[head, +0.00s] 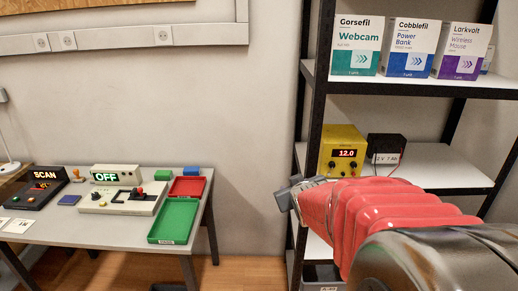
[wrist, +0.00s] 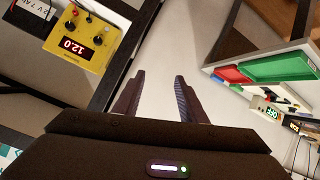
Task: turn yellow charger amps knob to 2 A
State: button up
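The yellow charger (head: 342,150) stands on the middle shelf of the rack, left of a black battery. Its red display reads 12.0, with dark knobs below it. Which knob is for amps is too small to read. My gripper (wrist: 157,82) has its two fingers apart with nothing between them. It is away from the charger, pointing past the rack's edge. In the head view my red-sleeved arm reaches in front of the rack, and the gripper end (head: 287,195) is left of the charger.
A black battery (head: 386,148) with leads sits right of the charger. Boxes (head: 410,46) stand on the upper shelf (head: 420,87). The rack's dark post (head: 316,110) rises just left of the charger. A table (head: 110,232) with devices and a green tray (head: 174,220) stands left.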

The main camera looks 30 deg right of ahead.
aim_at(354, 167)
jog(key=s+d+f+t+h, duration=0.1)
jog(key=s+d+f, duration=0.1)
jog(key=d, duration=0.6)
jog(key=s+d+f+t+h, duration=0.2)
jog(key=s+d, duration=0.1)
jog(key=d, duration=0.5)
jog(key=s+d+f+t+h, duration=0.1)
jog(key=s+d+f, duration=0.1)
jog(key=d, duration=0.6)
jog(key=shift+s+f+h, duration=0.3)
jog(key=shift+s+f, duration=0.1)
jog(key=shift+f, duration=0.1)
jog(key=x, duration=1.4)
jog(key=shift+a+r, duration=0.1)
jog(key=shift+r, duration=0.05)
jog(key=shift+c, duration=0.3)
grip_shut()
